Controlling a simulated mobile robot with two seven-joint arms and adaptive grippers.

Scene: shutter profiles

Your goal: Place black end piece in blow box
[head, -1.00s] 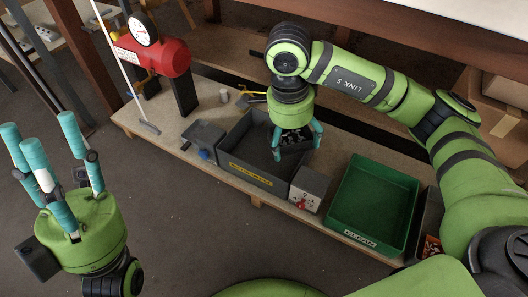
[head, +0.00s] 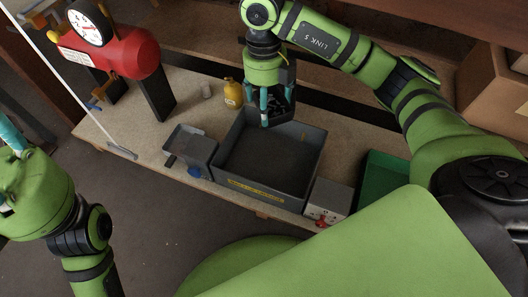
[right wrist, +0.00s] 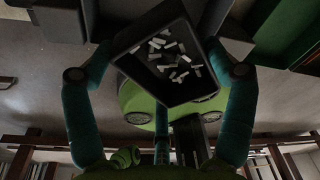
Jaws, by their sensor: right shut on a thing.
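My right gripper (head: 270,105) is at the back edge of a large grey open box (head: 305,165) with a yellow label. Several small pale pieces (right wrist: 172,58) lie in this bin. The bin also shows between the fingers in the head view (head: 283,108). I cannot tell whether it is clear of the bench. My left gripper (head: 14,150) is cut off at the left edge, with one finger partly showing.
A grey device (head: 190,145) stands left of the grey box, and a switch box (head: 327,200) stands at its right front. A green tray (head: 385,170) is farther right, partly hidden by my arm. A yellow bottle (head: 233,94) and a red machine (head: 115,55) stand behind left.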

